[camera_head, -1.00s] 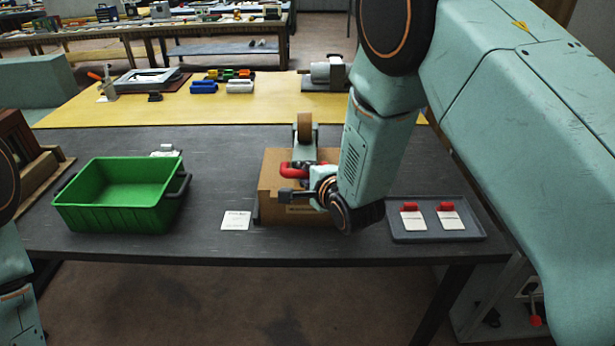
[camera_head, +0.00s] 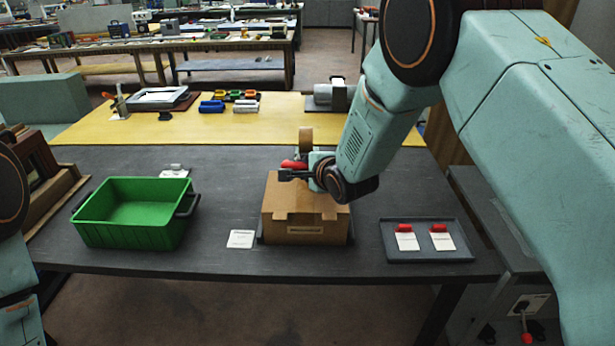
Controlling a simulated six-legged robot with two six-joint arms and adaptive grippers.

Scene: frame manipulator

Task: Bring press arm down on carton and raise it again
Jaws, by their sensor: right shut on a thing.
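A brown carton (camera_head: 305,222) sits closed near the front middle of the dark table. Behind and above it is the press arm, with a red handle (camera_head: 292,164) and a brown wheel-like roll (camera_head: 305,139). My right gripper (camera_head: 300,172) is shut on the red handle, over the back part of the carton. The gripper and wrist hide much of the press arm, so I cannot tell whether it touches the carton. My left gripper is out of view; only part of my left arm shows at the left edge.
A green bin (camera_head: 140,230) stands to the left and a white card (camera_head: 241,239) lies beside the carton. A grey tray (camera_head: 462,254) with two red-and-white items lies to the right. A yellow mat (camera_head: 270,128) with tools lies farther back.

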